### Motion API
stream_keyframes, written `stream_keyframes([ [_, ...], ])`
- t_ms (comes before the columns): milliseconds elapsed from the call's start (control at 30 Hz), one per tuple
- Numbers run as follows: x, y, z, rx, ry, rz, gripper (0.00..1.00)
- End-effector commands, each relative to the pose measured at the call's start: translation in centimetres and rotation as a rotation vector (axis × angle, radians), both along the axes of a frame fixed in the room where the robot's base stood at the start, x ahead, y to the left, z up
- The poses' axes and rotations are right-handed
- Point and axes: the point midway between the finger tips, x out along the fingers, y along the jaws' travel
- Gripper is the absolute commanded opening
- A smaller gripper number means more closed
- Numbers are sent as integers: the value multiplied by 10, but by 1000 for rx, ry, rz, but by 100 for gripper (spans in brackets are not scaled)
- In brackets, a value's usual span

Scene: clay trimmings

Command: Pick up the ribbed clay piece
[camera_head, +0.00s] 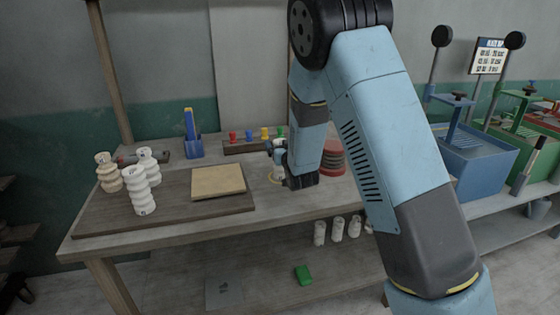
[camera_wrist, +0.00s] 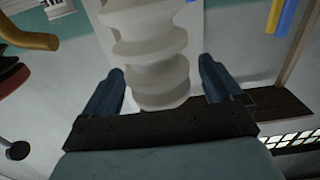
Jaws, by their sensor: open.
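My gripper (camera_wrist: 160,68) is open in the wrist view. A pale, ribbed clay piece (camera_wrist: 150,48) stands out between and beyond its two dark blue fingers, with gaps at the sides. In the head view my gripper (camera_head: 278,160) is over the worktable, right of the tan slab, largely hidden by my arm; I cannot make out the piece there clearly. Other ribbed pieces, one beige (camera_head: 109,174) and two white (camera_head: 141,192), stand upright on the dark board at the left.
The worktable (camera_head: 290,204) holds a dark board (camera_head: 115,218) with a tan slab (camera_head: 218,182), a blue holder (camera_head: 194,148), a rack of coloured knobs (camera_head: 232,149) and a red stack (camera_head: 336,160). White pieces (camera_head: 338,229) and a green block (camera_head: 303,275) are on the lower shelf.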

Motion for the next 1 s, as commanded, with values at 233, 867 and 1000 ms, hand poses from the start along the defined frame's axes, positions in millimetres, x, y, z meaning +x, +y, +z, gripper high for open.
stream_keyframes([
  [233,0,0,0,0,0,0,87],
  [867,0,1,0,0,-1,1,27],
  [1000,0,1,0,0,-1,1,14],
])
